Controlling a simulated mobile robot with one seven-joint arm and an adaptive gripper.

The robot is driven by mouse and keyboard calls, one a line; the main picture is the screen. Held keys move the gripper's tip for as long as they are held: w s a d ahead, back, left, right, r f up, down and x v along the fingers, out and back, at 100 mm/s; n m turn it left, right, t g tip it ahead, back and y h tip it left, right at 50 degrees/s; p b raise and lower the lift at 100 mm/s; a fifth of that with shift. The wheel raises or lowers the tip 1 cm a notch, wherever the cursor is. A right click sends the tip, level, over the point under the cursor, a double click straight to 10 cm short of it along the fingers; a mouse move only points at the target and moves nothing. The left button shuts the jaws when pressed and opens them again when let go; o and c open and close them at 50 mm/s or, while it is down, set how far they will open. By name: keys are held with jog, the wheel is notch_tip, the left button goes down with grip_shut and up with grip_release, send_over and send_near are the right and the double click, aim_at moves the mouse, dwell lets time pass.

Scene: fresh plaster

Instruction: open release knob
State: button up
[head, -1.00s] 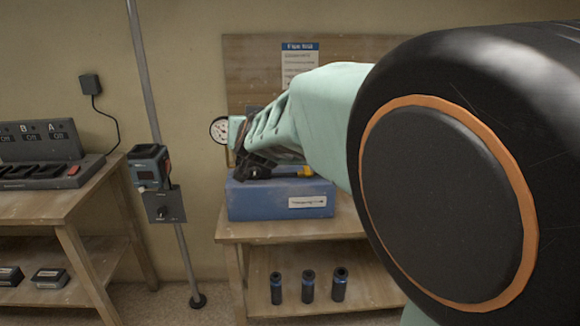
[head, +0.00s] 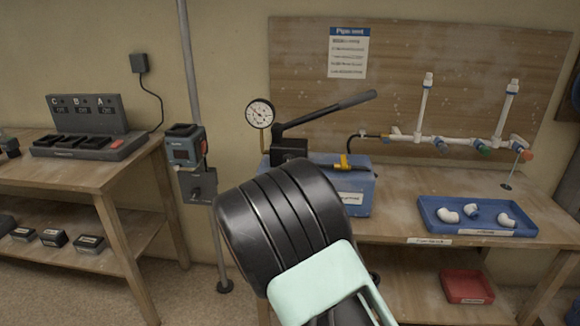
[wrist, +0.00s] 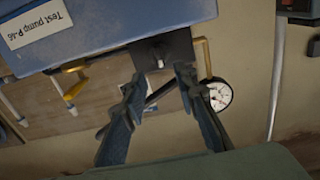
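The blue test pump (head: 365,187) stands on the right bench, with a black lever (head: 325,112), a pressure gauge (head: 259,114) and a yellow valve handle (head: 345,163). Its black block (head: 289,148) is at the left end. I cannot make out a release knob for certain; my arm hides part of the pump's front. In the wrist view the pump (wrist: 120,22) appears upside down, with the gauge (wrist: 219,95) at right. My gripper (wrist: 160,76) is open and empty, its fingers either side of the black block's line of sight. Contact cannot be told.
White pipework (head: 450,140) runs along the back board, joined towards the pump by a black hose. A blue tray (head: 432,224) of white fittings and a red tray (head: 467,287) are at right. A pole (head: 190,60) with a device (head: 184,147) and grey switch box (head: 199,186) stands left.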

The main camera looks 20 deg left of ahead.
jog(key=x, duration=0.8)
jog(key=shift+d, duration=0.1)
grip_shut()
